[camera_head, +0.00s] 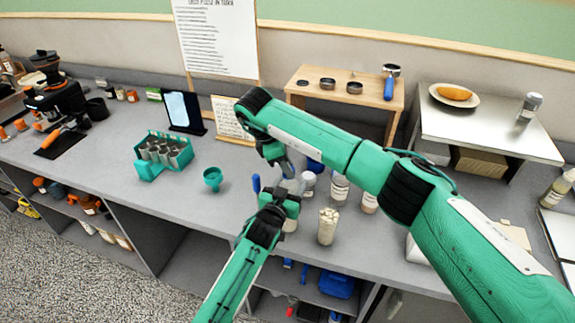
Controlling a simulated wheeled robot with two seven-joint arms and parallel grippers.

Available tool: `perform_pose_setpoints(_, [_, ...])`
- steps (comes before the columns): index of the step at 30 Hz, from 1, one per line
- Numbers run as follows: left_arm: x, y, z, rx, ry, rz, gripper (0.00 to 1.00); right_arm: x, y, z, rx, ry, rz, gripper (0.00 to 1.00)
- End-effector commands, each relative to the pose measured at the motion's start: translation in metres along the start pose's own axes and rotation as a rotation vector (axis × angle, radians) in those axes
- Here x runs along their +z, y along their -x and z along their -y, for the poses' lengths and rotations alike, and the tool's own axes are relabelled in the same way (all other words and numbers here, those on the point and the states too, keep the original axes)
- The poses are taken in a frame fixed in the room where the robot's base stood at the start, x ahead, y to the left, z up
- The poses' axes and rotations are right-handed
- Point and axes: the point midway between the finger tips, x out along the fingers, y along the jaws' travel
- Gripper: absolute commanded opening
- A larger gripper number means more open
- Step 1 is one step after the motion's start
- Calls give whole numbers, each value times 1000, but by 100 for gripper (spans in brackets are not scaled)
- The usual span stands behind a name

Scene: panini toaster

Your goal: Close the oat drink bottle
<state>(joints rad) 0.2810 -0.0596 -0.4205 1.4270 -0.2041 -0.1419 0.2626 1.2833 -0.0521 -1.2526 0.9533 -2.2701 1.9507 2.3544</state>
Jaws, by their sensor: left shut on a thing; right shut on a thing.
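The oat drink bottle (290,226) is pale and stands on the grey counter, largely hidden behind my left gripper. My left gripper (287,197) comes up from below in the picture and is shut around the bottle's upper part. My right gripper (287,170) reaches in from the right, just above the left one, and is shut over the bottle's top. What it holds looks like the cap, but the fingers hide it. I cannot tell whether the cap is seated on the neck.
Several white-labelled bottles (339,190) and a cup of pale pieces (327,228) stand close on the right. A green cup (213,178) and a green crate (165,150) stand to the left. A wooden stand (345,84) is behind. The counter's front left is clear.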

Motion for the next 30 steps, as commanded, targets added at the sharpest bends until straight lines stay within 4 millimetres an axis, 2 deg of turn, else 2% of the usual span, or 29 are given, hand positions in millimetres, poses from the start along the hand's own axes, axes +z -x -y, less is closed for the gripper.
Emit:
perform_pose_setpoints(3, [0, 0, -1, 1, -1, 0, 0, 1, 1, -3, -89, -222, -1, 7])
perform_pose_setpoints(6, [0, 0, -1, 2, -1, 0, 0, 1, 0, -3, -146, -362, -1, 7])
perform_pose_setpoints(10, [0, 0, -1, 2, -1, 0, 0, 1, 0, -3, -136, -346, -2, 7])
perform_pose_setpoints(11, [0, 0, -1, 2, -1, 0, 0, 2, 0, -3, -136, -346, -2, 30])
perform_pose_setpoints(14, [0, 0, -1, 2, -1, 0, 0, 1, 0, -3, -136, -344, -2, 49])
perform_pose_setpoints(15, [0, 0, -1, 1, -1, 0, 0, 1, 0, -3, -136, -343, -2, 53])
perform_pose_setpoints(25, [0, 0, -1, 1, 0, 1, 0, 1, 3, -3, -135, -341, -2, 53])
perform_pose_setpoints(30, [0, 0, 0, 1, 0, 1, 0, 2, 27, -6, -133, -341, -3, 53])
